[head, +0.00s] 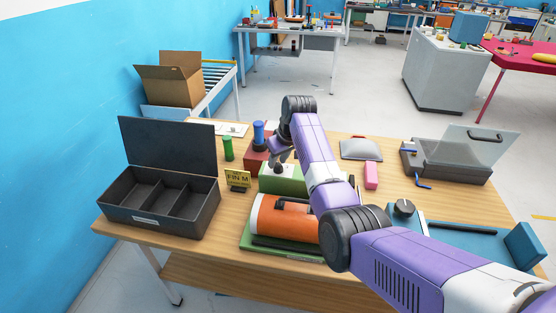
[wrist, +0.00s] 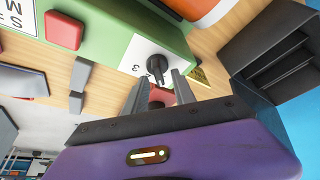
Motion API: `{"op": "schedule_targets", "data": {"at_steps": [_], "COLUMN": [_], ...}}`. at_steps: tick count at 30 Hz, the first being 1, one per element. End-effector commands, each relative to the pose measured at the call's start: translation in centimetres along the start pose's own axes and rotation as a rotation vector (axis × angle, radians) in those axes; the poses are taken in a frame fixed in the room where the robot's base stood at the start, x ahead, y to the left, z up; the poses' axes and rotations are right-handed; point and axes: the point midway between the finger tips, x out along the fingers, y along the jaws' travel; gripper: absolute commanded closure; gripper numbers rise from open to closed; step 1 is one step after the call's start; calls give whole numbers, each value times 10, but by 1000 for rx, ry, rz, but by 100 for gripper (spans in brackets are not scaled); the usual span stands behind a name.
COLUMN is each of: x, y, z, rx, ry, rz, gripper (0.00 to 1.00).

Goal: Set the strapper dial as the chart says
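The dial (wrist: 158,66) is a black knob on a white plate (wrist: 139,58) on the green box's face in the wrist view. A "3" shows beside it; other marks are hidden or too small to read. My gripper (wrist: 158,80) is open, its two grey fingers on either side of the dial's near end, with gaps visible. The green box (head: 283,180) shows in the head view under my gripper (head: 281,155); the dial is hidden there. A yellow card (head: 237,178) reads "FIN M". A white label (wrist: 14,25) with large letters, partly cut off, shows at the wrist view's left.
An orange machine (head: 285,218) lies in front of the green box. A black open box (head: 160,203) stands left. A blue device (head: 460,238) lies right.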

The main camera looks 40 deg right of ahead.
Motion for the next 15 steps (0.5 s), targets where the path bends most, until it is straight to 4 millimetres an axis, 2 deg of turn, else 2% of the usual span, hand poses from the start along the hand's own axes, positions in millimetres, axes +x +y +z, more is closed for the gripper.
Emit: {"op": "schedule_targets", "data": {"at_steps": [1, 4, 15], "x": [0, 0, 0], "y": [0, 0, 0], "z": [0, 0, 0], "rx": [0, 0, 14], "ry": [0, 0, -1], "rz": [0, 0, 5], "gripper": [79, 99, 100]}}
